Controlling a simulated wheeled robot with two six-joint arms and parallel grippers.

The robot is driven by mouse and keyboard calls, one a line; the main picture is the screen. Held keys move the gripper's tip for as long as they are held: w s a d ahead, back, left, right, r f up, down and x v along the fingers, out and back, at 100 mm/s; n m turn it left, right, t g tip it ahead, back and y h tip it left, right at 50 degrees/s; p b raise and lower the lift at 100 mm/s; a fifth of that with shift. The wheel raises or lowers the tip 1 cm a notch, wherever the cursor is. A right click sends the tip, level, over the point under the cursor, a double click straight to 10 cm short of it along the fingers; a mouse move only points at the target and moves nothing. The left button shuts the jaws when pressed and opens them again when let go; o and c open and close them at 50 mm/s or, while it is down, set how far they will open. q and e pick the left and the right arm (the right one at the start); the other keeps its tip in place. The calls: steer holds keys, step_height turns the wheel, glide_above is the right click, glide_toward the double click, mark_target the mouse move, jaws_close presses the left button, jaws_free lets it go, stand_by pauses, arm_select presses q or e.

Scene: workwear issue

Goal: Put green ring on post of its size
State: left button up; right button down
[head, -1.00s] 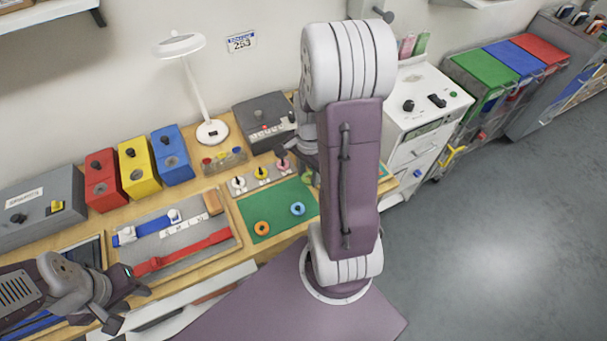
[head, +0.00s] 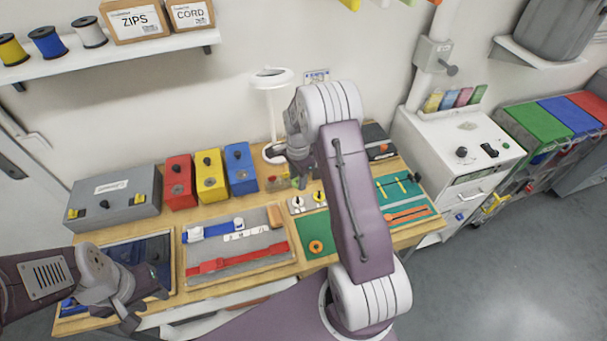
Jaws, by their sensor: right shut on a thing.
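The grey post board (head: 306,203) stands behind the green mat, with a white post (head: 297,202) and a yellow one (head: 318,197) showing; my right arm hides its right part. My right gripper (head: 302,179) is over the back of the bench, just behind the board, largely covered by its own arm. It is shut, with a small bit of the green ring (head: 302,183) showing at its tips. An orange ring (head: 316,247) lies on the green mat (head: 312,226). My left gripper (head: 148,304) is open and empty at the bench's front left.
Red, yellow and blue boxes (head: 209,177) and a grey case (head: 114,198) line the back. A grey tray (head: 262,218) holds a red strap and a blue one. A lamp (head: 273,115) stands behind. Teal board (head: 408,200) is right of my arm.

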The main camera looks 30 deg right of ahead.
mark_target(297, 197)
steer(key=shift+w+a+f+b, duration=0.1)
steer(key=shift+a+f+b, duration=0.2)
steer(key=shift+f+b, duration=0.4)
step_height(297, 197, down, 3)
steer(key=shift+d+f+b, duration=0.1)
steer(key=shift+d+b, duration=0.05)
steer(key=shift+b, duration=1.1)
steer(key=shift+f, duration=0.3)
steer(key=shift+f+b, duration=0.45)
steer(key=shift+f, duration=0.05)
steer(key=shift+f, duration=0.15)
steer(key=shift+p, duration=0.3)
steer(key=shift+f+b, duration=0.45)
steer(key=shift+f, duration=0.25)
